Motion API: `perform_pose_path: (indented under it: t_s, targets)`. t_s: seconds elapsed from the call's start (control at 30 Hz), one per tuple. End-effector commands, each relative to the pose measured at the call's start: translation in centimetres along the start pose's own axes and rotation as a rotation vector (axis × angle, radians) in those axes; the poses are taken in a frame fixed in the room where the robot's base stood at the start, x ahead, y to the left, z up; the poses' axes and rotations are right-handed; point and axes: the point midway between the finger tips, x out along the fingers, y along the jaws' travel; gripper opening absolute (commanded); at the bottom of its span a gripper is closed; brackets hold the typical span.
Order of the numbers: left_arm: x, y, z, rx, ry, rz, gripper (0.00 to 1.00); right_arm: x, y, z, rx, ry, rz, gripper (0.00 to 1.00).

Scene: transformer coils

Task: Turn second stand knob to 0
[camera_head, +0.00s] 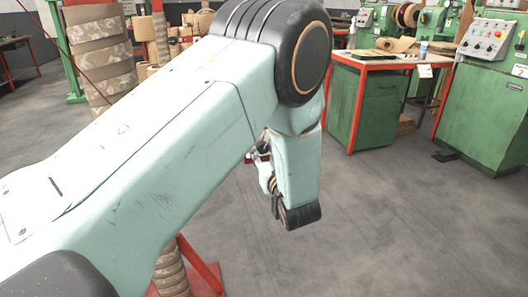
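My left arm fills the left and middle of the head view and bends down at its elbow. What shows of my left gripper (266,172) is a small light and dark part beside the lower arm link. It is mostly hidden behind my arm, and I cannot tell whether it is open or shut. My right gripper is not in view. A red stand (203,268) with a wound brown roll (171,275) shows partly below my arm. I cannot make out a stand knob; my arm hides much of that area.
A green cabinet bench (368,105) with a red frame stands at the back. A green machine (487,110) with a panel of buttons (488,38) is at the right. A tall wrapped roll (102,55) stands upper left. The grey floor at lower right is clear.

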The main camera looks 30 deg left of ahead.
Motion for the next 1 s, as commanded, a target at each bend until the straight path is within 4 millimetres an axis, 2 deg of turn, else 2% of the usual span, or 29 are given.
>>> perform_pose_path:
  t_s: [0.03, 0.37, 0.67, 1.0]
  targets:
    - [0.03, 0.01, 0.01, 0.0, 0.0, 0.0, 0.27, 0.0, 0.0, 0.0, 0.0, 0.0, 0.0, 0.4]
    - [0.2, 0.03, 0.02, 0.001, 0.0, 0.001, 0.0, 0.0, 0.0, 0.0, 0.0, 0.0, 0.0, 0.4]
    - [0.2, 0.05, -0.02, -0.047, 0.0, 0.001, 0.0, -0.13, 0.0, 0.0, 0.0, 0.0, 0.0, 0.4]
    - [0.2, 0.08, -0.08, -0.289, 0.0, 0.001, 0.0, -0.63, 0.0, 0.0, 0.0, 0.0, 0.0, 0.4]
